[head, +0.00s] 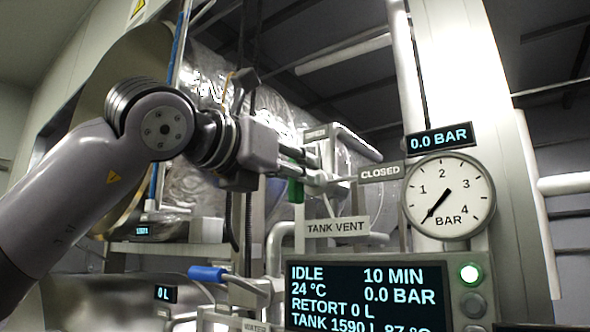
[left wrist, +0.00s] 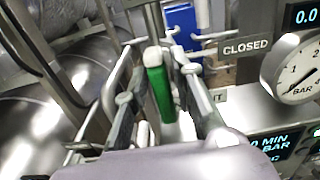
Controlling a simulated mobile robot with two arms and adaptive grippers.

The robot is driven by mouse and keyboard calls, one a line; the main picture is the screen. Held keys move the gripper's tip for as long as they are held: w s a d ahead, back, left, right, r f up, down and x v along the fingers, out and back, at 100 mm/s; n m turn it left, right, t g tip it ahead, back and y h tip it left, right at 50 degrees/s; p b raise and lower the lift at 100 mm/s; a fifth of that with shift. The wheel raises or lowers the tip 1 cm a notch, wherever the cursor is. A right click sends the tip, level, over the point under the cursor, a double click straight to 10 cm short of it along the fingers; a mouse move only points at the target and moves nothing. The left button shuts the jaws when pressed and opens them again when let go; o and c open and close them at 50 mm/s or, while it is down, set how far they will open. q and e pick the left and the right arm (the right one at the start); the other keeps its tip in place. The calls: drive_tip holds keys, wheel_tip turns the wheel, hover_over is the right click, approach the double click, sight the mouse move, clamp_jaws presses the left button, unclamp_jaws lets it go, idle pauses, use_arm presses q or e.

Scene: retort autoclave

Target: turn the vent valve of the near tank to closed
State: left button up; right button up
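The tank vent valve's green handle (head: 295,191) hangs below its pipe, left of the CLOSED sign (head: 380,172) and above the TANK VENT label (head: 337,226). My left gripper (head: 303,167) is at the valve and hides part of it. In the left wrist view the green handle (left wrist: 160,92) with a pale end lies between the two fingers. A gap shows on both sides of it, so the fingers look open around it. The CLOSED sign (left wrist: 245,46) is to the right there. My right gripper is in neither view.
A dial gauge (head: 449,196) and a 0.0 BAR display (head: 440,139) are right of the valve. A lit control screen (head: 365,297) reading IDLE is below. A blue-handled lever (head: 207,273) is at lower left. Pipes crowd the space around the valve.

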use_arm(q)
drive_tip(key=c, duration=0.4)
clamp_jaws()
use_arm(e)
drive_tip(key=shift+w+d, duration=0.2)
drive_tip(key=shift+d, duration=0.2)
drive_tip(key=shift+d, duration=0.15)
